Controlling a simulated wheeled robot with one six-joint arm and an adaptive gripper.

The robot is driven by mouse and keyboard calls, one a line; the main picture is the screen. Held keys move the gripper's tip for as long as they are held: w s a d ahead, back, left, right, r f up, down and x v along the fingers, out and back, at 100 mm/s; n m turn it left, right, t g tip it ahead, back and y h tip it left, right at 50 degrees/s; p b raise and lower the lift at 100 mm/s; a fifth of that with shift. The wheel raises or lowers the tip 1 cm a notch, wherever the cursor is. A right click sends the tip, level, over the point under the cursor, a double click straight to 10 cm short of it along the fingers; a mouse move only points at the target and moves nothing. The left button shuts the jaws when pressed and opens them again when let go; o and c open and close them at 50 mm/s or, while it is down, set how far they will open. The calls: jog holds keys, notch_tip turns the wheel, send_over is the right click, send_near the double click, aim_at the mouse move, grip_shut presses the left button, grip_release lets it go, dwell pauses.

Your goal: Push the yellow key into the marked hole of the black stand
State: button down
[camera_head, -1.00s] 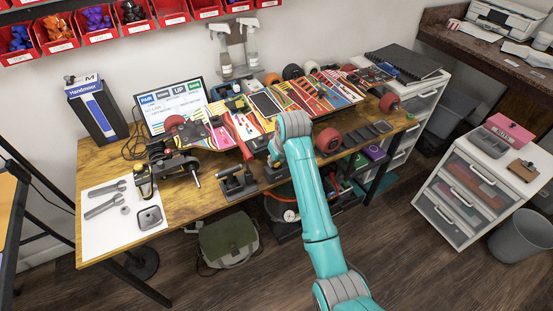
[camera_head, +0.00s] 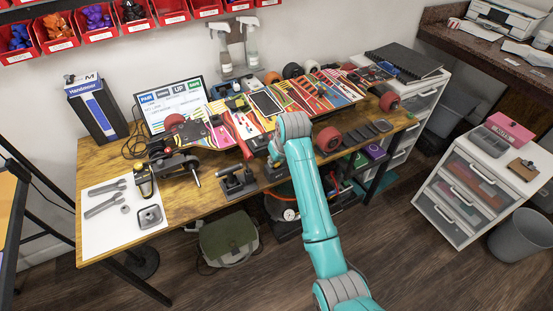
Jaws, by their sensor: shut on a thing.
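My gripper (camera_head: 274,159) is at the front edge of the workbench, mostly hidden by the grey wrist of my teal arm. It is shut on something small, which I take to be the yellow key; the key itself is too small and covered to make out. A black stand (camera_head: 270,172) is right below my gripper, partly covered by my arm. A second dark stand-like block (camera_head: 238,183) is just to its left. The marked hole cannot be made out, so I cannot tell whether the key touches it or is in it.
The wooden workbench (camera_head: 190,206) holds a skateboard with red wheels (camera_head: 329,139), a red-handled tool (camera_head: 241,140) and a monitor (camera_head: 172,104). A white sheet (camera_head: 105,228) with wrenches lies at the left. Spray bottles (camera_head: 252,52) stand behind.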

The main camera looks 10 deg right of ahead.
jog(key=shift+f, duration=0.1)
jog(key=c, duration=0.6)
grip_release()
jog(key=shift+r, duration=1.55)
jog(key=shift+r, duration=2.95)
jog(key=shift+s, duration=0.1)
